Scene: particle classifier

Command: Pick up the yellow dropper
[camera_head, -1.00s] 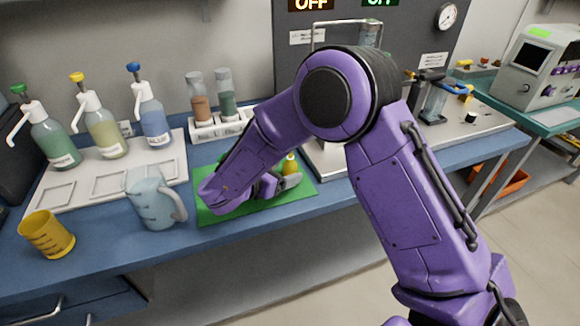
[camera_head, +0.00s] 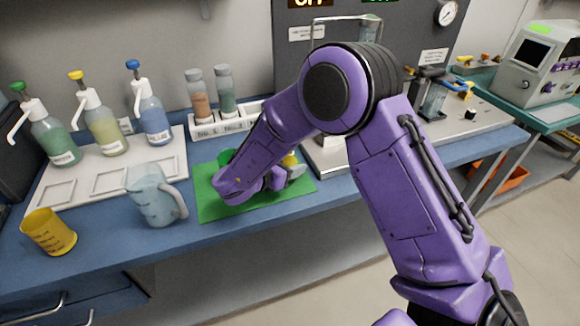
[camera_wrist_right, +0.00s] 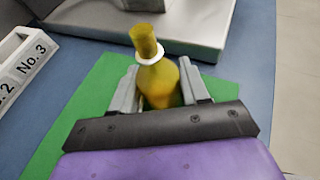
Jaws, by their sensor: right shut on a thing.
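The yellow dropper (camera_wrist_right: 160,82) stands upright in the wrist view, with a yellow bulb on top and a white collar. The head view shows only its top (camera_head: 289,160), and my arm hides the rest. My right gripper (camera_wrist_right: 159,78) is shut on its body, with one grey finger on each side. In the head view the right gripper (camera_head: 294,173) is low over the green mat (camera_head: 215,208). I cannot tell whether the dropper's base touches the mat. My left gripper is not in view.
A green object (camera_head: 226,157) is partly hidden behind my right wrist. A clear jug (camera_head: 153,200) and a yellow cup (camera_head: 50,233) stand left of the mat. A white rack (camera_head: 205,130) and a metal stand base (camera_head: 328,158) are behind it. Pump bottles stand back left.

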